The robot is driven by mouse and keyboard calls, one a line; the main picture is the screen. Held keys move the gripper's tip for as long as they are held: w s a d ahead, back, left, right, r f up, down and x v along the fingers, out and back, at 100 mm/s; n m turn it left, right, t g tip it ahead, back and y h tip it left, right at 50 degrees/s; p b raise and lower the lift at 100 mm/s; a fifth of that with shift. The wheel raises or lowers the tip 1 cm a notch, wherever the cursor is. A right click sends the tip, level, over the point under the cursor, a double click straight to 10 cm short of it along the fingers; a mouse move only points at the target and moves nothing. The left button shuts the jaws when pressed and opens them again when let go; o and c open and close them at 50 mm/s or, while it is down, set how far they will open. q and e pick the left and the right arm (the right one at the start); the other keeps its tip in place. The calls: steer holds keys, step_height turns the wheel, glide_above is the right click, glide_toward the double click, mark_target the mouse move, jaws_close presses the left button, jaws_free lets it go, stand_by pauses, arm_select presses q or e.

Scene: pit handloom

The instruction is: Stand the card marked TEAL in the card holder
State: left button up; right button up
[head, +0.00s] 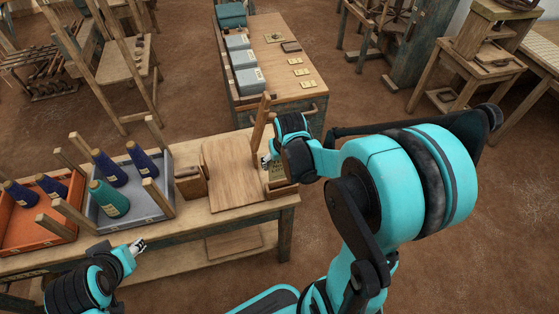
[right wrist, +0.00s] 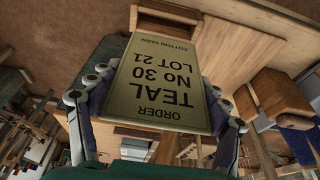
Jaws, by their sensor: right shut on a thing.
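My right gripper (head: 266,161) is shut on the TEAL card (head: 277,172), a tan card printed ORDER, TEAL, No 30, LOT 21, COTTON YARN. In the right wrist view the card (right wrist: 160,85) sits between the two fingers with its print upside down. Its far edge points towards a small wooden block (right wrist: 165,10), which looks like the card holder. In the head view this block (head: 284,191) lies at the bench's right end, just below the card. I cannot tell whether the card touches it. My left gripper (head: 138,246) is low at the left, at the bench's front edge; its jaw state is unclear.
A wooden board (head: 235,175) lies beside the card, with another wooden block (head: 190,184) at its left. A grey tray (head: 150,208) and an orange tray (head: 25,236) hold yarn cones. A back table (head: 285,65) carries boxes and small cards. An upright wooden post (head: 261,120) stands close behind my right gripper.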

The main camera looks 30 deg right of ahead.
mark_target(282, 174)
steer(key=shift+f+b, duration=3.15)
steer(key=shift+f, duration=0.75)
steer(key=o, duration=1.1)
steer(key=shift+c, duration=0.2)
